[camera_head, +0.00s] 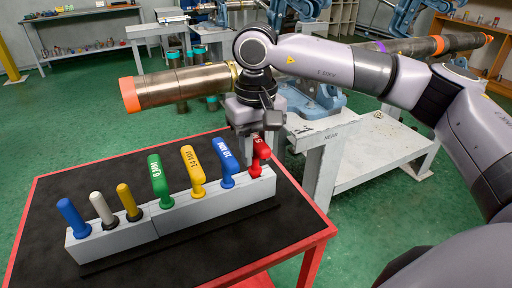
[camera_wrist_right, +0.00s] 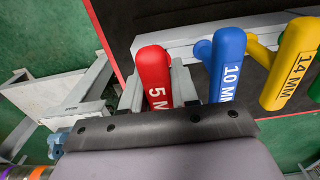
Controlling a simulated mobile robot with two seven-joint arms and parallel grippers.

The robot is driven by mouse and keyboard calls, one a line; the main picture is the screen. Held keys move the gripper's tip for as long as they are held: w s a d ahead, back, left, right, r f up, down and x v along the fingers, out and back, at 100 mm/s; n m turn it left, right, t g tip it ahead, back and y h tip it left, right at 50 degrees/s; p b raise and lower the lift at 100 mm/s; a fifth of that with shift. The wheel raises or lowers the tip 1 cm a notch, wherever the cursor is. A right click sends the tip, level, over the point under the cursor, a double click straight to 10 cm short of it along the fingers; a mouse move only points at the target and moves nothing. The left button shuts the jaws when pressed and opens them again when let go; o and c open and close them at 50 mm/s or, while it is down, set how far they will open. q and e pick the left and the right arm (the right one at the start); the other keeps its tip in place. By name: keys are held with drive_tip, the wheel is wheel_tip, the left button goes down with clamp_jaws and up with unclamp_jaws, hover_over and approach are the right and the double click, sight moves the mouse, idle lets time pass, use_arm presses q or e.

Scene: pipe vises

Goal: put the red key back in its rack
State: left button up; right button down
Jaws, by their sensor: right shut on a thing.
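The red key (camera_head: 260,152), marked 5, is upright at the right end of the pale grey rack (camera_head: 205,211). My right gripper (camera_head: 250,143) is above that end, shut on the red key. In the right wrist view the red key (camera_wrist_right: 154,75) stands between the two grey fingers. Its lower end meets the top of the rack; how deep it sits is hidden. The blue 10 MM key (camera_head: 225,160), yellow 14 MM key (camera_head: 192,168) and green 6 MM key (camera_head: 158,180) stand in the rack to its left. My left gripper is not in view.
A blue (camera_head: 73,216), a white (camera_head: 102,209) and a yellow handle (camera_head: 128,201) stand at the rack's left end. The rack is on a black-topped red table (camera_head: 110,174). A pipe with an orange end (camera_head: 165,88) runs behind, close to my right gripper.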

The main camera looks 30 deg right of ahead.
drive_tip(key=shift+f+b, duration=0.5)
drive_tip(key=shift+f, duration=0.2)
idle(0.8)
drive_tip(key=c, duration=0.8)
unclamp_jaws()
wheel_tip(320, 180, up, 7)
drive_tip(key=shift+r, duration=0.1)
